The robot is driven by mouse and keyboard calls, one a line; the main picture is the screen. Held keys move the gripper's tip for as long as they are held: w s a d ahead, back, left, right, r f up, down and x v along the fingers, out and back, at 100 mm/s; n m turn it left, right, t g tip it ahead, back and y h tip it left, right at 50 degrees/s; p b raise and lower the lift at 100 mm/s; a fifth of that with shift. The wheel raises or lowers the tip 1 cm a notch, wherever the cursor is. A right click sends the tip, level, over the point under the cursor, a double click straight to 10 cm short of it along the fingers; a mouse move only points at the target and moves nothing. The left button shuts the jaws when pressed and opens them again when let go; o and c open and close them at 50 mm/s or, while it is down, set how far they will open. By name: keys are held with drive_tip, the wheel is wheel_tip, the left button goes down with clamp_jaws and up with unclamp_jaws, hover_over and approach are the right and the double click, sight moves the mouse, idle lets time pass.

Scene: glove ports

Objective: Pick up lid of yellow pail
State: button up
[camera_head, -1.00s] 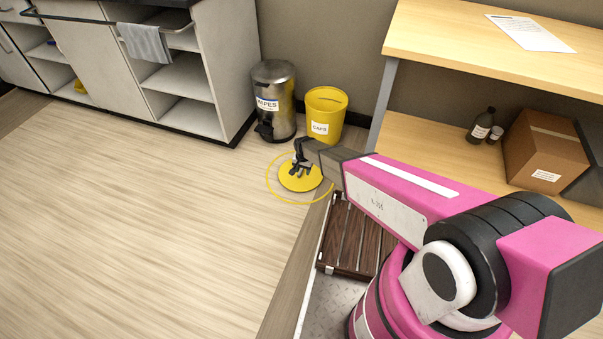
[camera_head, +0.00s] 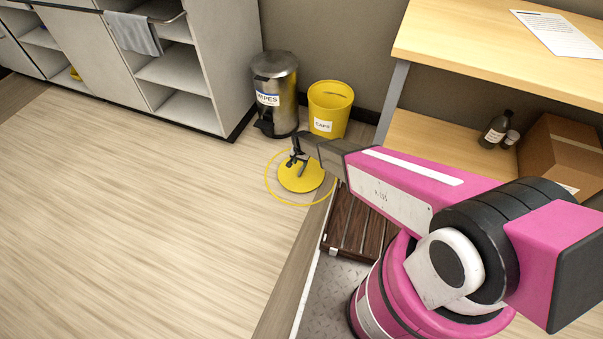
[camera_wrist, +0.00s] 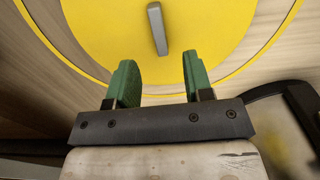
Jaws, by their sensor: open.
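The yellow lid (camera_head: 304,181) is a round disc lying on the floor inside a thin yellow ring marking. In the wrist view the lid (camera_wrist: 205,40) fills the upper middle, with a grey bar handle (camera_wrist: 157,29) on it. My gripper (camera_wrist: 157,72) is open, with green finger pads apart and nothing between them. The handle lies ahead of the fingertips, roughly in line with the gap. In the head view my gripper (camera_head: 297,162) is over the lid and hides part of it. The yellow pail (camera_head: 330,108), labelled CAPS, stands open by the wall behind the lid.
A steel bin (camera_head: 275,92) labelled WIPES stands left of the pail. A wooden workbench (camera_head: 480,45) is at the right, with a bottle (camera_head: 495,129) and a cardboard box (camera_head: 560,155) on its lower shelf. A slatted wooden platform (camera_head: 352,222) lies near the lid. Open floor spreads left.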

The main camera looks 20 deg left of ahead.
sight(301, 170)
wheel_tip(301, 170, down, 8)
drive_tip(key=shift+w+d+r, duration=0.1)
drive_tip(key=shift+w+r, duration=0.05)
drive_tip(key=shift+r, duration=0.1)
drive_tip(key=shift+c, duration=0.3)
clamp_jaws()
